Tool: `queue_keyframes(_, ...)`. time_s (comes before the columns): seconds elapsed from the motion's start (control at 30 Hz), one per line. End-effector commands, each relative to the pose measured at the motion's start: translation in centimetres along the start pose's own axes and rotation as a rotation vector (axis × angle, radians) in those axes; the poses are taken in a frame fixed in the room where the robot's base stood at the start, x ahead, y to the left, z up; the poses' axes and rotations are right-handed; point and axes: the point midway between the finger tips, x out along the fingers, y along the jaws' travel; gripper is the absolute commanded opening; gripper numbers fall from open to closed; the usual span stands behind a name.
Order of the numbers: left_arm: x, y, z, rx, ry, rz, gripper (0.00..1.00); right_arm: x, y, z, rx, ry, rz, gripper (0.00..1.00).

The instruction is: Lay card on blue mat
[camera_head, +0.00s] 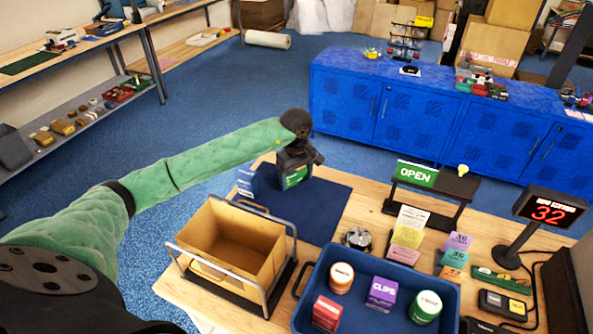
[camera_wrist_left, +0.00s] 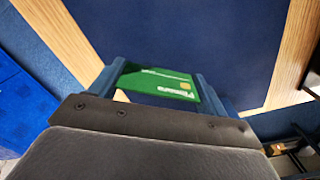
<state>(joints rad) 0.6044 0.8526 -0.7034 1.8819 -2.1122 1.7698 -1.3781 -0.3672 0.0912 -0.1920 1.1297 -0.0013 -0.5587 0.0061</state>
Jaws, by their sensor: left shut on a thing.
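A green card (camera_head: 295,177) is in my left gripper (camera_head: 294,170), over the far left part of the blue mat (camera_head: 326,206). In the left wrist view the green card (camera_wrist_left: 158,80) spans between the two fingers of my left gripper (camera_wrist_left: 160,85), with a small gold square and pale print on it. The blue mat (camera_wrist_left: 215,35) fills the background there, with wooden table edges on both sides. The card seems to be above the mat; I cannot tell the exact gap. My right gripper is not in view.
An open cardboard carton (camera_head: 232,244) sits in a metal frame in front of the mat. A bell (camera_head: 357,239) and a blue tray (camera_head: 392,329) with several items are to the right and front.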

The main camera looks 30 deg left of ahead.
Motion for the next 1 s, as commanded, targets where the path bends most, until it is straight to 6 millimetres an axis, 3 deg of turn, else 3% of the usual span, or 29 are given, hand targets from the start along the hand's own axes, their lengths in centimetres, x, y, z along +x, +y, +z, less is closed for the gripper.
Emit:
queue_keyframes(0.2, 1.29, 0.02, 0.01, 0.0, 0.0, 0.001, 0.67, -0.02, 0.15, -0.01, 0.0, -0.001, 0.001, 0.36)
queue_keyframes(0.47, 1.41, 0.02, 0.0, 0.0, 0.0, 0.001, 0.67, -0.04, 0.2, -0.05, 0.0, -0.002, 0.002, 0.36)
queue_keyframes(0.5, 1.41, 0.02, 0.0, 0.0, 0.0, 0.001, 0.78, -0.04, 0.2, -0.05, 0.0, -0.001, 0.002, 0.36)
queue_keyframes(0.6, 1.4, 0.02, 0.0, 0.0, 0.0, 0.001, 0.98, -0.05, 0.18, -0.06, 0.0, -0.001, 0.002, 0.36)
queue_keyframes(0.63, 1.4, 0.02, 0.0, 0.0, 0.0, 0.001, 1.0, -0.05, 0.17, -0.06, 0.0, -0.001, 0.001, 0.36)
queue_keyframes(1.0, 0.8, 0.04, -0.04, 0.0, 0.001, 0.001, 1.0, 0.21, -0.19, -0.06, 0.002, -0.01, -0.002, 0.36)
